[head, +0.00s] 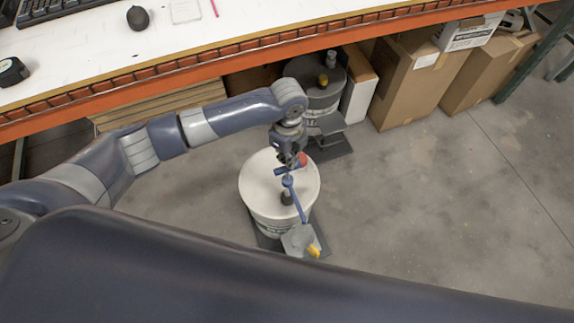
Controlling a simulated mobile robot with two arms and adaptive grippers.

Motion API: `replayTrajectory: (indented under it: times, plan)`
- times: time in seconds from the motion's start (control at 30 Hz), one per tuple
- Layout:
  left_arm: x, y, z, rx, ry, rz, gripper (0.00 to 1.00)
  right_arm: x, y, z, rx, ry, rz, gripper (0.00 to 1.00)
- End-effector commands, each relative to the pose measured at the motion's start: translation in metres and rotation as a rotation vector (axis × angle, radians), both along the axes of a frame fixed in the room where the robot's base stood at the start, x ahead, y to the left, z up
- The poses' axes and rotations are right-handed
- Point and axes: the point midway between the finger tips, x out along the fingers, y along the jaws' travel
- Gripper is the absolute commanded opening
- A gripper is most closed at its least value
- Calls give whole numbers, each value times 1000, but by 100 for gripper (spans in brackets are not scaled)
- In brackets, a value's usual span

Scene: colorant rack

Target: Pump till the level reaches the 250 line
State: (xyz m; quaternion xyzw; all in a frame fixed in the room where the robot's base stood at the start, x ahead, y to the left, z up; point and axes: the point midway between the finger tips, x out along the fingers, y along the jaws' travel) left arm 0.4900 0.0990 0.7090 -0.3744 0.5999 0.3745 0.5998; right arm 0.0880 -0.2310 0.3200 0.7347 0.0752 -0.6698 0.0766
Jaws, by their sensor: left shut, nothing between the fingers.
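A white bucket (258,190) stands on a dark base on the floor. A blue pump handle (297,203) rises from a dark fitting on its lid, with a blue crossbar and a red part (302,159) at the top. My left gripper (287,163) is shut at the top of the pump, close above the crossbar; I cannot tell whether it touches. A small grey container (298,239) with a yellow part sits at the bucket's front. No 250 line or liquid level can be made out. My right gripper is not in view.
The concrete floor (440,200) on the right is clear.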

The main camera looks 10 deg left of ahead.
Motion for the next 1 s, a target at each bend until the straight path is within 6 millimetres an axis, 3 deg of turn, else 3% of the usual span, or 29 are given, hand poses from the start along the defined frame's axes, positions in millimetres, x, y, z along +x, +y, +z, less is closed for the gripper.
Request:
replayTrajectory:
  times: [0.33, 1.0]
  plan:
    - [0, 0, -4, 0, 1, 0, 0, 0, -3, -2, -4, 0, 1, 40]
    - [0, 0, -52, 0, 1, -1, 0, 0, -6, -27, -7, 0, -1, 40]
